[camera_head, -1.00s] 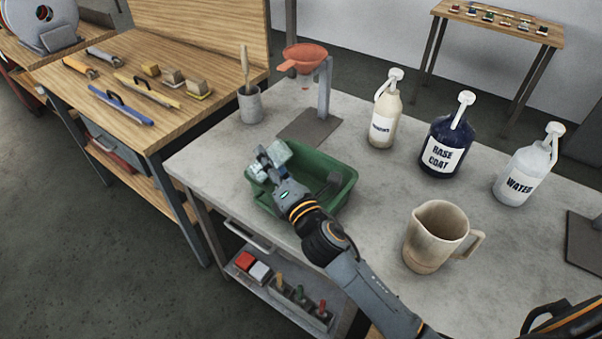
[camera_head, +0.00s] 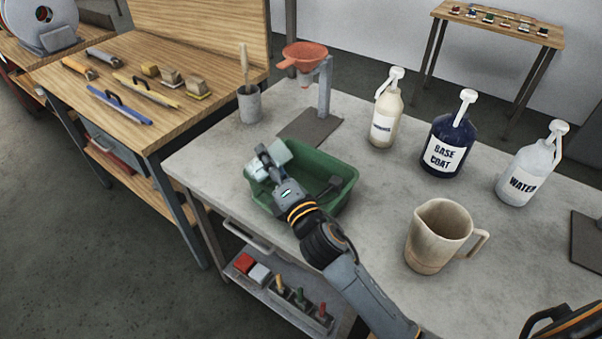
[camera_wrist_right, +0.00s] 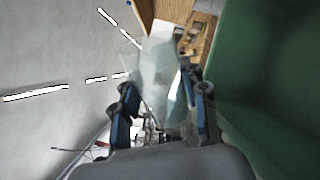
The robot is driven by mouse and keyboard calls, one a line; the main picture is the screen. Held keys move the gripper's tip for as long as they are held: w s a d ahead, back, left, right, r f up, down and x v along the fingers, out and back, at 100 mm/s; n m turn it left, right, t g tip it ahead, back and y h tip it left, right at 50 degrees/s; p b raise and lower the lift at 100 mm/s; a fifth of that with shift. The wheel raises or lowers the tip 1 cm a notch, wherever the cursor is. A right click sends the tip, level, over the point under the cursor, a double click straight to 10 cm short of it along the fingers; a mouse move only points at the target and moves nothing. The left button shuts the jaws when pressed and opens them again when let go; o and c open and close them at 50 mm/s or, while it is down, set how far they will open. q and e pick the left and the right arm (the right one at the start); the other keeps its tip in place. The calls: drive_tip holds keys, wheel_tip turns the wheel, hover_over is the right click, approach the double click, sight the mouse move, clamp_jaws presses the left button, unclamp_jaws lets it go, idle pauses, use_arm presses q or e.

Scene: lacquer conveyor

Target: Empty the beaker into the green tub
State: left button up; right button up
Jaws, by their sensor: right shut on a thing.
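The clear, pale beaker (camera_head: 281,151) is tilted over the left back part of the green tub (camera_head: 342,183). My right gripper (camera_head: 267,160) is shut on it, partly covering it. In the right wrist view the beaker (camera_wrist_right: 155,72) shows as a see-through shape between the fingers (camera_wrist_right: 160,108), with the tub's green wall (camera_wrist_right: 268,65) along the right. I cannot tell whether any liquid is left in the beaker. My left gripper is not in view.
A stand with an orange funnel (camera_head: 305,55) and a grey cup (camera_head: 250,104) stand behind the tub. Labelled pump bottles (camera_head: 447,147) stand at the back right, and a beige jug (camera_head: 436,240) to the right. The bench between tub and jug is mostly clear, apart from my arm.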

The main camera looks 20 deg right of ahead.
drive_tip(key=shift+d+r+m+h+b, duration=0.15)
drive_tip(key=shift+r+m+b, duration=0.1)
drive_tip(key=shift+m, duration=0.35)
drive_tip(key=shift+a+r+m+h+b, duration=0.1)
drive_tip(key=shift+m+h+b, duration=0.1)
drive_tip(key=shift+m, duration=0.4)
drive_tip(key=shift+d+f+m+b, duration=0.45)
drive_tip(key=shift+d+m+b, duration=0.25)
drive_tip(key=shift+m+b, duration=0.25)
idle(0.4)
drive_tip(key=shift+w+d+r+m+h+p, duration=0.1)
drive_tip(key=shift+d+r+m+h+p, duration=0.2)
drive_tip(key=shift+m, duration=0.45)
drive_tip(key=shift+w+a+r+m+h+p, duration=0.1)
drive_tip(key=shift+r+m+p, duration=0.25)
drive_tip(key=shift+m, duration=0.35)
idle(0.4)
